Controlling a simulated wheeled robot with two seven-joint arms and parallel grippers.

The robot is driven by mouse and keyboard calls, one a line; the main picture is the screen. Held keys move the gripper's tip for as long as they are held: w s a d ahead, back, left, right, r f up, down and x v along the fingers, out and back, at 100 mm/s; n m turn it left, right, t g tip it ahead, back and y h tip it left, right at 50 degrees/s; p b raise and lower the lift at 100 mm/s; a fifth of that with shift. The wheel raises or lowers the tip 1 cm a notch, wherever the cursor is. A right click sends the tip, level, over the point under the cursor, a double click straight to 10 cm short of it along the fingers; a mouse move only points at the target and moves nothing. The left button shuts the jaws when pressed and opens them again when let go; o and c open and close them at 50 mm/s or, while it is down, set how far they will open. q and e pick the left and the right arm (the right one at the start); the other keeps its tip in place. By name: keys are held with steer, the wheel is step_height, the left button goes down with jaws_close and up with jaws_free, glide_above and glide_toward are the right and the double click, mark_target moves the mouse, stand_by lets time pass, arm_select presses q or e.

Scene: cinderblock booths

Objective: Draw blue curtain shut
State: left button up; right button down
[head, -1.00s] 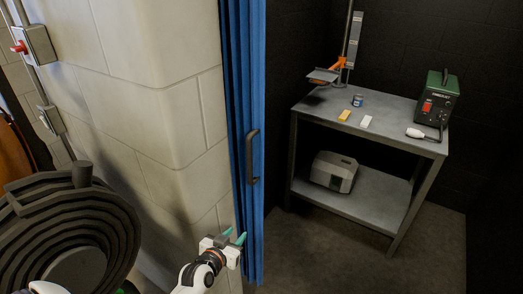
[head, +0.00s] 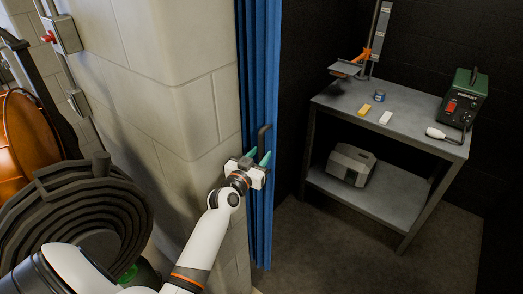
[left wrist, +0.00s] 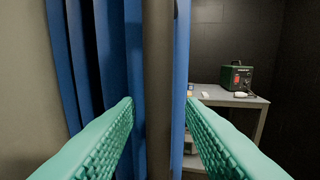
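The blue curtain (head: 258,80) hangs bunched in folds at the left side of the booth opening, beside the block wall. A dark vertical handle (head: 263,138) is on its leading edge. My left gripper (head: 258,160) is at the handle's height, with its green fingers pointing at it. In the left wrist view the open fingers (left wrist: 160,110) stand on either side of the handle bar (left wrist: 159,90), with gaps on both sides. The curtain (left wrist: 110,60) shows behind the bar. The lower part of the handle is partly hidden by the gripper in the head view. My right gripper is not in view.
A grey metal table (head: 400,121) stands inside the dark booth, bearing a green device (head: 468,97) and small items. A grey box (head: 350,164) sits on its lower shelf. A coiled dark hose (head: 80,210) is at the left. The booth floor before the table is clear.

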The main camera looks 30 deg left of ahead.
arm_select(q)
steer(key=shift+w+a, duration=0.15)
steer(key=shift+w, duration=0.6)
steer(key=shift+c, duration=0.6)
jaws_close()
